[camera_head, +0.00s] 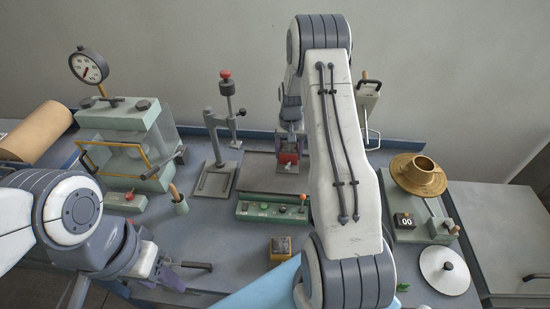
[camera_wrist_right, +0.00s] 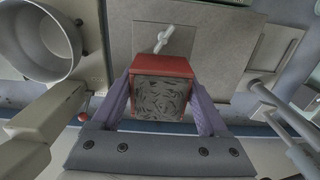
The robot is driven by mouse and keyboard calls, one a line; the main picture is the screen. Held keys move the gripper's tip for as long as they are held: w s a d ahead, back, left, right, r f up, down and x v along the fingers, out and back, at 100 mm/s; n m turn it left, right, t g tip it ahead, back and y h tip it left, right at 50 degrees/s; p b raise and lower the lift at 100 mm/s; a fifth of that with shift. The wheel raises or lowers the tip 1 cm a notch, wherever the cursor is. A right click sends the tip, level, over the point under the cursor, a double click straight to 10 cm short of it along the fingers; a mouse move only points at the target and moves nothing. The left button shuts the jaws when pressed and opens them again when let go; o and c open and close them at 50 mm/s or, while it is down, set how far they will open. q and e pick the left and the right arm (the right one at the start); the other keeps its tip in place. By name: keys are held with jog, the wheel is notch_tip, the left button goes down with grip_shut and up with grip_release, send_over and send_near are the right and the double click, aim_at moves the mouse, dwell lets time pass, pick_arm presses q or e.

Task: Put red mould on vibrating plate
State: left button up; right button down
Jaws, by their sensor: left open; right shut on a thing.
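The red mould (camera_head: 288,158) is a small red box, gripped by my right gripper (camera_head: 290,146) over the back right part of the vibrating plate (camera_head: 258,176). The plate is flat and grey, and my right arm covers its right side. In the right wrist view the mould (camera_wrist_right: 160,68) sits between the two purple fingers, filled with grey, flaky-looking material, with the plate (camera_wrist_right: 205,42) beyond it. I cannot tell whether the mould touches the plate. My left gripper (camera_head: 150,275) is open and empty at the lower left, partly hidden by its own wrist.
A green control box (camera_head: 272,211) lies before the plate. A stand with a red knob (camera_head: 226,120) is left of it, and a glass-walled chamber (camera_head: 130,140) further left. A brass pan (camera_head: 419,176) and white lid (camera_head: 444,270) are right. A yellow-topped block (camera_head: 280,248) stands in front.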

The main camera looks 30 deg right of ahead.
jog(key=w, duration=0.1)
jog(key=w+a+f+p, duration=0.1)
jog(key=w+a+f, duration=0.1)
jog(key=w, duration=0.1)
jog(key=shift+a+f, duration=0.2)
jog(key=shift+f, duration=0.05)
notch_tip(320, 180, down, 3)
jog(key=shift+f+p, duration=0.1)
jog(key=shift+p, duration=1.15)
jog(key=shift+f, duration=0.5)
